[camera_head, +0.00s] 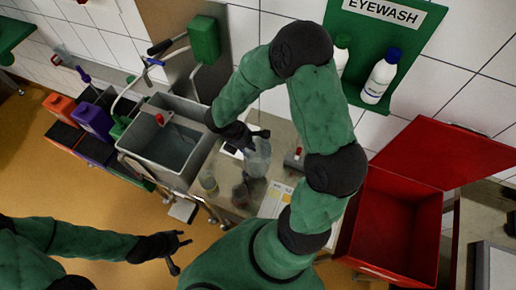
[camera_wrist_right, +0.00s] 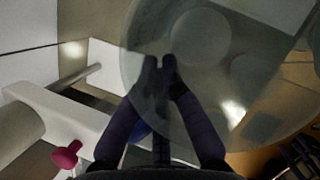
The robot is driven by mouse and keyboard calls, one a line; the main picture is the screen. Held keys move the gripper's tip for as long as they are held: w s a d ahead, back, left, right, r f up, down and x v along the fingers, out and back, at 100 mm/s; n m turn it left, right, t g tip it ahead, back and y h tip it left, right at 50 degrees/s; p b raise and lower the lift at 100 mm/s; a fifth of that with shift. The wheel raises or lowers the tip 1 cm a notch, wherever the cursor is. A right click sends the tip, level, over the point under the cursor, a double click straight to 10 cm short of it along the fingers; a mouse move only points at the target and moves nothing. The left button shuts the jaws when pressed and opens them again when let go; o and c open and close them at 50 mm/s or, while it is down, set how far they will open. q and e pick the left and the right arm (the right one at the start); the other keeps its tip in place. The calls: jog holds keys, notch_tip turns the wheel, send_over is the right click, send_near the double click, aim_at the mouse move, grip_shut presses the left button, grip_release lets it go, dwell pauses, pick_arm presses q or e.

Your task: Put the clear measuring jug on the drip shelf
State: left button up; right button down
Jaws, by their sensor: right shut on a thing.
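The clear measuring jug (camera_head: 258,160) is see-through and hangs at my right gripper (camera_head: 256,138), over the grey worktop beside the sink. In the right wrist view the jug (camera_wrist_right: 225,95) is a large translucent round shape, and my right gripper (camera_wrist_right: 160,62) has its fingertips together on its wall. Whether the jug touches anything below is unclear. My left gripper (camera_head: 180,252) is open and empty above the floor at the lower left. I cannot tell for certain which surface is the drip shelf.
A grey sink (camera_head: 172,143) with a tap and hose stands left of the jug. An open red bin (camera_head: 395,225) stands at right. A green eyewash station (camera_head: 375,30) hangs on the wall.

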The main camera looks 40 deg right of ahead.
aim_at(257, 145)
jog(key=d+f, duration=0.3)
jog(key=f, duration=0.1)
jog(key=shift+w+d+f, duration=0.1)
jog(key=shift+w, duration=0.15)
jog(key=shift+d+f+b, duration=0.15)
jog(key=shift+f+b, duration=0.2)
jog(key=shift+f, duration=1.35)
jog(key=shift+f, duration=0.15)
jog(key=c, duration=1.4)
grip_release()
